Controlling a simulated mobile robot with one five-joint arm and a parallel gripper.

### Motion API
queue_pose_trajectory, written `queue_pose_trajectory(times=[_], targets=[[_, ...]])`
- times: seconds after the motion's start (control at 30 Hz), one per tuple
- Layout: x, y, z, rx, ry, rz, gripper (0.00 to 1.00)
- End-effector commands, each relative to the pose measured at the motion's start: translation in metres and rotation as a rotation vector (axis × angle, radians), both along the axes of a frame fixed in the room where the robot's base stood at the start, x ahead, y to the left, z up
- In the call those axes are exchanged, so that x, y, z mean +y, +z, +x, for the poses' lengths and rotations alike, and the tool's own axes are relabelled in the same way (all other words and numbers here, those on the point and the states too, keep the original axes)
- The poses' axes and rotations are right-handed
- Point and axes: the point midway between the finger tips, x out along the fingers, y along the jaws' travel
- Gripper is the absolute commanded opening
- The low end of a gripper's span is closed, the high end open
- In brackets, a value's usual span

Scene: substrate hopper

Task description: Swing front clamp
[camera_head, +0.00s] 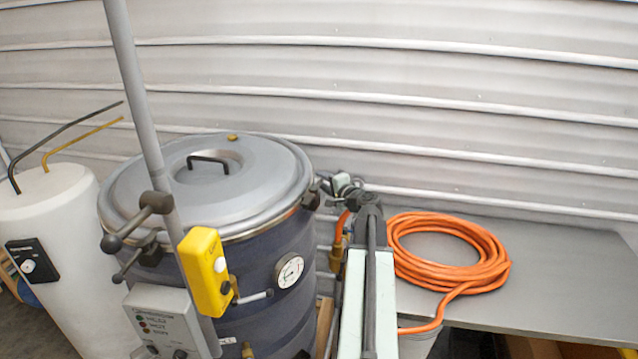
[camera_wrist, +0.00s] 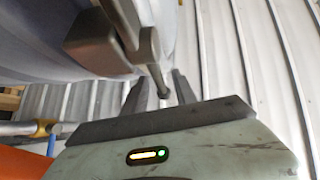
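The grey hopper drum (camera_head: 260,270) stands at the left with its round lid (camera_head: 225,180) on. A dark clamp with a ball-ended handle (camera_head: 140,220) sits at its front left rim. My gripper (camera_head: 345,185) is beside this right-hand clamp. In the wrist view, my open gripper (camera_wrist: 160,88) has a finger on each side of a clamp handle's end (camera_wrist: 157,72), with gaps visible. The dark clamp block (camera_wrist: 92,42) is at upper left. I cannot tell whether either finger touches the handle.
An orange hose coil (camera_head: 445,255) lies on the grey bench (camera_head: 560,270) at right. A yellow control box (camera_head: 205,270) and a grey post (camera_head: 140,90) stand before the drum. A white tank (camera_head: 55,240) is at far left. A ribbed wall (camera_head: 420,90) closes the back.

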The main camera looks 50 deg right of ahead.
Motion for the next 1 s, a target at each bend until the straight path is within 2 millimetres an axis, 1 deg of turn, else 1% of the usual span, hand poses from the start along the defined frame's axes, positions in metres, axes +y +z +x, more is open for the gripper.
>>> queue_pose_trajectory(times=[0.03,0.1,0.3,0.33,0.43,0.47,1.0], targets=[[-0.0027,-0.0023,0.0086,0.000,0.002,0.000,0.34],[-0.0029,-0.0026,0.0134,0.000,0.002,-0.001,0.34],[-0.0021,-0.0021,0.0136,0.000,0.002,-0.001,0.34],[-0.0020,-0.0021,0.0137,0.000,0.002,-0.001,0.31],[-0.0019,-0.0021,0.0137,0.000,0.002,-0.001,0.03],[-0.0018,-0.0020,0.0137,0.000,0.002,-0.001,0.00],[-0.0010,-0.0025,0.0137,0.002,0.004,-0.001,0.00]])
